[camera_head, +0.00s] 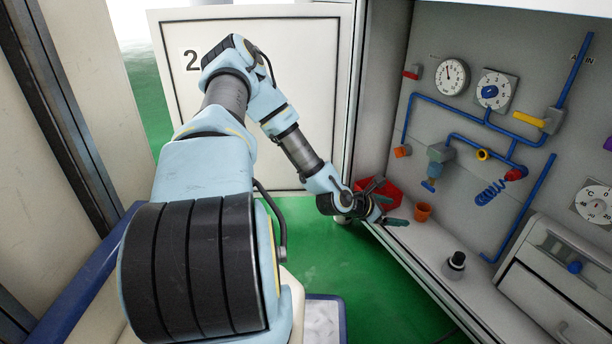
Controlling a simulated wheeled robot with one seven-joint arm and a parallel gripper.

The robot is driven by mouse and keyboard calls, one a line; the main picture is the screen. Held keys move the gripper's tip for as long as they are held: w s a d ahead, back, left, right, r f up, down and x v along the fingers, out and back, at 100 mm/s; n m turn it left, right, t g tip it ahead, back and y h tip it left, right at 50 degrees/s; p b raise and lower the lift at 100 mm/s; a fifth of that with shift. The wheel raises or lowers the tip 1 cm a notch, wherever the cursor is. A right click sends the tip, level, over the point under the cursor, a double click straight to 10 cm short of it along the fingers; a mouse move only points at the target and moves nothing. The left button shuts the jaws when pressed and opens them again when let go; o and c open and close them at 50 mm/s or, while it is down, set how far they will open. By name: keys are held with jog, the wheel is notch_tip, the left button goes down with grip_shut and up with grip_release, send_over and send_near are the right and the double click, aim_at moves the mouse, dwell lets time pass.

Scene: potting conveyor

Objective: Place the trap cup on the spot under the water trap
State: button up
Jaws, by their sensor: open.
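The orange cup (423,211), which looks like the trap cup, stands upright on the grey shelf of the cabinet. The water trap (438,160), a grey-blue body with a blue lower end and a yellow ring, hangs on the back panel above the cup, roughly over it in the picture. A marked spot under the trap cannot be made out. My gripper (388,204) is open at the shelf's left end, its dark green fingers pointing right towards the cup. The cup is just beyond the fingertips and appears clear of them.
A red bin (390,188) sits behind my gripper, partly hidden by it. A black knob-like piece (456,261) stands on the shelf nearer the front. A grey drawer box (548,300) fills the right end. Blue pipes (462,141), gauges and valves cover the back panel.

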jog(key=s+a+r+m+g+y, duration=0.1)
jog(key=a+r+m+y, duration=0.2)
jog(key=a+m, duration=0.25)
jog(key=s+a+r+m+g+y, duration=0.1)
jog(key=s+a+r+m+y, duration=0.2)
jog(key=a, duration=0.4)
jog(key=a+r+m+y, duration=0.2)
jog(key=a+r+m, duration=0.1)
jog(key=a+m, duration=0.3)
jog(key=s+a+r+m+g+y, duration=0.2)
jog(key=s+a+r+m, duration=0.6)
jog(key=s+r, duration=0.3)
notch_tip(320, 180, up, 2)
jog(key=shift+s+a+r+y, duration=0.15)
jog(key=shift+a+y, duration=0.15)
jog(key=shift+a, duration=0.4)
notch_tip(320, 180, up, 49)
jog(key=p, duration=4.9)
